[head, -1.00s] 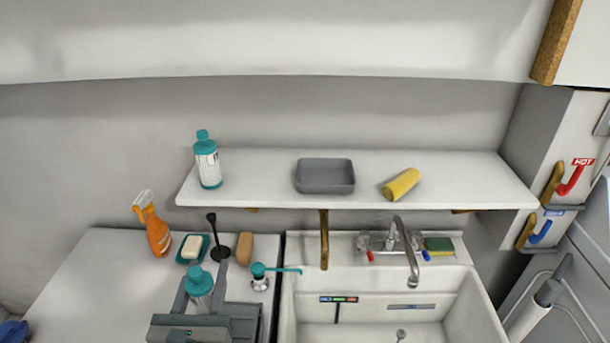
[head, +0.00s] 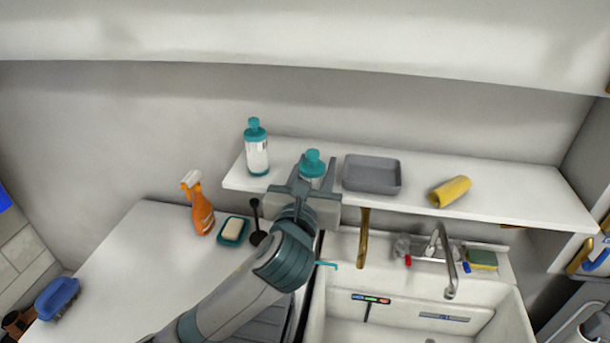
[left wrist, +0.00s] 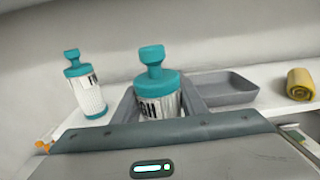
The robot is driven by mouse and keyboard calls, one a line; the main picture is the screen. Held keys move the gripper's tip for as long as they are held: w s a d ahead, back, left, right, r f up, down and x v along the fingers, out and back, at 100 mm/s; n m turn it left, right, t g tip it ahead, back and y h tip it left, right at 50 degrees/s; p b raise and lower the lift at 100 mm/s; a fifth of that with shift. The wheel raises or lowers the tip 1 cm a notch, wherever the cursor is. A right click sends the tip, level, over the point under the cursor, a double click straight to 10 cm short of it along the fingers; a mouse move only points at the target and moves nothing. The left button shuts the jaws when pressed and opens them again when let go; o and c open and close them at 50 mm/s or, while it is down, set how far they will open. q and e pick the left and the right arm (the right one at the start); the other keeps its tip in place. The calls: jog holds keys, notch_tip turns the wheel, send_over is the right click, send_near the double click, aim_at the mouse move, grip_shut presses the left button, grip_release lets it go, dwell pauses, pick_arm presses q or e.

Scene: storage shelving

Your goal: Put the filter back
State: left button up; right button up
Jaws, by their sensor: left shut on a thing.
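My left gripper (head: 304,187) is shut on a white filter with a teal cap (head: 313,163), which it holds upright at the shelf's front edge, between another bottle and a grey tray. The held filter also shows between the fingers in the left wrist view (left wrist: 155,95). A similar white and teal filter (head: 256,150) stands on the left end of the white shelf (head: 420,180); it shows at the left in the left wrist view (left wrist: 85,85). I cannot tell whether the held filter's base touches the shelf. My right gripper is not in view.
The grey tray (head: 371,174) and a yellow roll (head: 450,191) are on the shelf, right of the held filter. Below are a spray bottle (head: 198,204), a soap dish (head: 233,231) and a sink with a faucet (head: 443,262). A wall cabinet overhangs above.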

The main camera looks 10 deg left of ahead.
pick_arm(q)
jog(key=w+d+r, duration=0.1)
jog(key=d+r, duration=0.2)
jog(key=r, duration=0.3)
jog(key=w+d+r, duration=0.2)
jog(key=d+r, duration=0.1)
jog(key=r, duration=0.2)
jog(key=shift+w+d+r+m+h, duration=0.25)
jog(key=shift+d+r+m+h, duration=0.05)
jog(key=shift+r+m+h, duration=0.1)
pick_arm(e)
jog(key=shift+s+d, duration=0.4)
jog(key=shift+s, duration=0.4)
pick_arm(q)
jog(key=shift+f, duration=0.1)
jog(key=w+a+f+p, duration=0.2)
jog(key=w+a+f, duration=0.4)
jog(key=a, duration=0.4)
jog(key=shift+f+p, duration=0.3)
jog(key=shift+f, duration=0.2)
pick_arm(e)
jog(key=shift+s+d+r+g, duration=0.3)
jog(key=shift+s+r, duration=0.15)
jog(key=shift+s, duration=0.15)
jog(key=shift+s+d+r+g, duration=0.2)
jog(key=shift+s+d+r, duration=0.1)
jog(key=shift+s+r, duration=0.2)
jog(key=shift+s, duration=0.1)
